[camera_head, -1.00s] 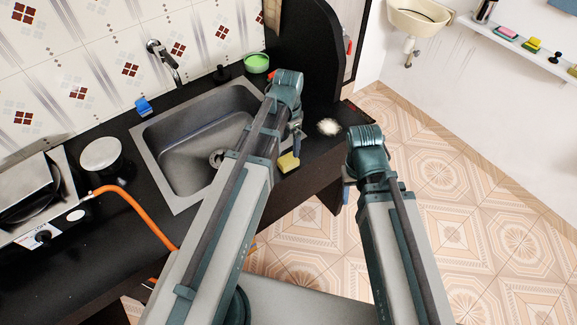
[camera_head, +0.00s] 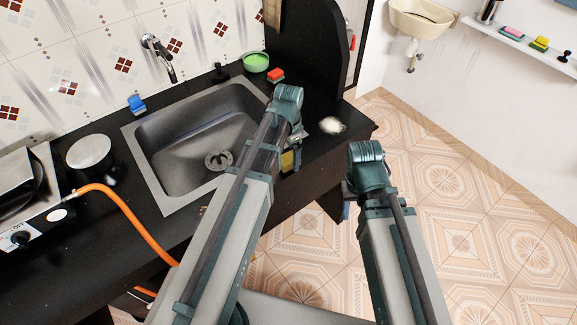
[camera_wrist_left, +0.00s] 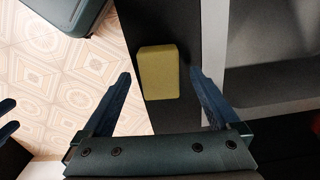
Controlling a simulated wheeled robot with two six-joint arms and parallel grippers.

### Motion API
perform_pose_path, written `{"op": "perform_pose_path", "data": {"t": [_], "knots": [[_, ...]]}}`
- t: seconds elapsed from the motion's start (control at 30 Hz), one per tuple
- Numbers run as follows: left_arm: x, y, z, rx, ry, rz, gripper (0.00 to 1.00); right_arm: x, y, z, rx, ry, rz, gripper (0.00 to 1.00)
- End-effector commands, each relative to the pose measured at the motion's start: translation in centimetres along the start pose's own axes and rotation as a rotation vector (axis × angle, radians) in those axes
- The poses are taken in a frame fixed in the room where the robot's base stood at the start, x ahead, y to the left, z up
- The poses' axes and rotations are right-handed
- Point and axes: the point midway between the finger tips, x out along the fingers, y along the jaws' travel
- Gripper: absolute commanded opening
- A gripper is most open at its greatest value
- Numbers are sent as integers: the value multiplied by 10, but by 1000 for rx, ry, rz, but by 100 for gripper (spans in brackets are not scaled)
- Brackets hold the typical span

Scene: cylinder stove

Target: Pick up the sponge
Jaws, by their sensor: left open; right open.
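A yellow sponge (camera_wrist_left: 158,74) lies on the dark counter strip in front of the sink, and in the head view it (camera_head: 288,162) is partly hidden by my left gripper. In the left wrist view my left gripper (camera_wrist_left: 160,76) is open, with one finger on each side of the sponge. Gaps show between the fingers and the sponge. Its height above the counter is hard to judge. My right gripper (camera_head: 347,208) is empty over the floor, right of the counter, and mostly hidden behind its arm.
The sink (camera_head: 200,150) lies left of the sponge. A red sponge (camera_head: 276,75), a green bowl (camera_head: 256,62) and a pale scrubber (camera_head: 331,125) are on the counter. A blue item (camera_head: 136,104) sits behind the sink. The stove (camera_head: 25,205) and orange hose (camera_head: 130,220) are at left.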

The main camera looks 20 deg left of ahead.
Motion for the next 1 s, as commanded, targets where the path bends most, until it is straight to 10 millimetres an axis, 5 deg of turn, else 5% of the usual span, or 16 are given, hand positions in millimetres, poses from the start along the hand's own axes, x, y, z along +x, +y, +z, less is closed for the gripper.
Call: {"op": "perform_pose_path", "data": {"t": [0.1,0.37,0.87,1.0], "knots": [[17,0,0,0,0,0,95,17,-2,-1,0,0,0,50],[16,0,0,0,0,0,95,15,-2,-1,0,0,0,50],[16,0,0,0,0,0,9,15,-2,-1,0,0,0,50],[16,0,0,0,0,0,6,15,-2,-1,0,0,0,50]]}}
